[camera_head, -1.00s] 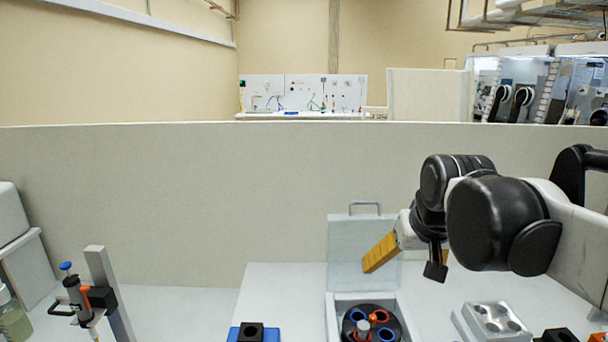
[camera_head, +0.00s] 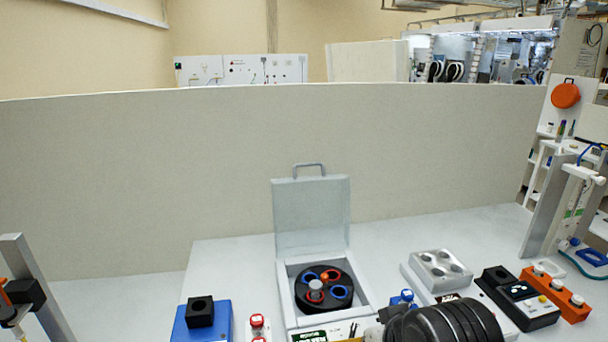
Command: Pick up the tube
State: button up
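A tube with a grey cap (camera_head: 316,286) stands in the black round rotor (camera_head: 328,303) of an open centrifuge (camera_head: 286,297). Other rotor positions with blue and red rings look empty. Only a black ribbed part of my arm shows at the bottom edge, right of the centrifuge. My gripper's fingers are not visible, so I cannot see whether they hold anything.
The centrifuge lid (camera_head: 312,217) stands upright behind the rotor. A blue device with a black block (camera_head: 200,312) is at left, with a red-capped item (camera_head: 257,321) beside it. A metal block with wells (camera_head: 440,270), a black device (camera_head: 517,298) and an orange rack (camera_head: 556,294) stand at right.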

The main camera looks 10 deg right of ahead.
aim_at(315, 286)
jog(key=l+u, duration=0.35)
jog(key=l, duration=0.55)
jog(key=l+u, duration=0.3)
jog(key=l, duration=0.65)
